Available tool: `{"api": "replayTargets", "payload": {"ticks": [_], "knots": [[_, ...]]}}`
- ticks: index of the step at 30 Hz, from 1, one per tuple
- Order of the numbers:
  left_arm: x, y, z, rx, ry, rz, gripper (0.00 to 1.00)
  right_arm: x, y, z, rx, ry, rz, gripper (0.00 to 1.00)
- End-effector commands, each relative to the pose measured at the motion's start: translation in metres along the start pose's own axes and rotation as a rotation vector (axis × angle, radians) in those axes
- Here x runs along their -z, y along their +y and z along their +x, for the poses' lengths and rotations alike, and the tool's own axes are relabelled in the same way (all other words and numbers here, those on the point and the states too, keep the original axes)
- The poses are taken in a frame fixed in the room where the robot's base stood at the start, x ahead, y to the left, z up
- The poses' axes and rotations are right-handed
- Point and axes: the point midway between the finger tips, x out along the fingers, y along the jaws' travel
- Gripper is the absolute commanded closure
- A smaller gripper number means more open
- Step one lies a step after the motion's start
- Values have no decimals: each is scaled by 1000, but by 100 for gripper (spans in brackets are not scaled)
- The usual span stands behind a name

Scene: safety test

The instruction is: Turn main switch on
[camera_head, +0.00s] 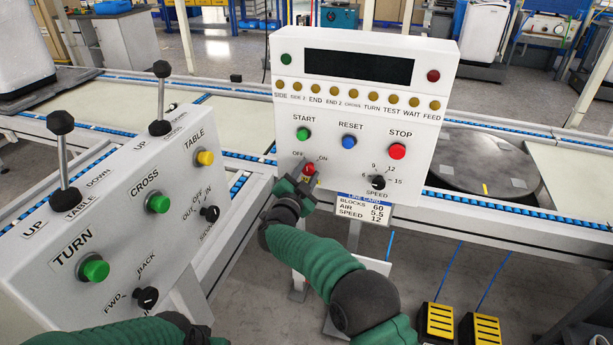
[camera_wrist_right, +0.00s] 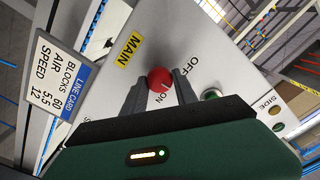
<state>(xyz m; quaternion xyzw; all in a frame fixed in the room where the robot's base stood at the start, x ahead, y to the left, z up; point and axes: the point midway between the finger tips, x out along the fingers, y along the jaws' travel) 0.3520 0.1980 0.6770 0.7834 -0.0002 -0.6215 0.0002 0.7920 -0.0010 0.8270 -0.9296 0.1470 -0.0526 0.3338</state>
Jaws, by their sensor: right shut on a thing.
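The red main switch knob (camera_head: 309,168) is on the white control panel (camera_head: 262,110), between the OFF and ON labels. In the right wrist view the knob (camera_wrist_right: 159,77) sits beside the yellow MAIN label (camera_wrist_right: 128,50). A small pale mark shows on its lower right edge, nearer ON than OFF; its exact setting I cannot tell. My right gripper (camera_head: 304,181) is at the knob, its dark fingers shut on it from either side. The fingertips partly hide the knob and its yellow label in the head view.
Green START (camera_head: 303,135), blue RESET (camera_head: 348,141) and red STOP (camera_head: 397,151) buttons sit above the switch. The black SPEED knob (camera_head: 378,182) is to its right. A grey control box (camera_head: 120,200) with two levers stands at left. A line card (camera_head: 363,207) hangs below the panel.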

Motion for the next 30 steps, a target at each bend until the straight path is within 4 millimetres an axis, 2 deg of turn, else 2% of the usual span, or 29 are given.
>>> {"api": "replayTargets", "payload": {"ticks": [18, 30], "knots": [[-9, 0, 38, 0, 0, 0, 100, -4, 5, 0, -1, 0, 576, 100], [-13, 0, 56, 0, 0, 0, 100, -5, 6, 0, -5, -1, 827, 100]]}}
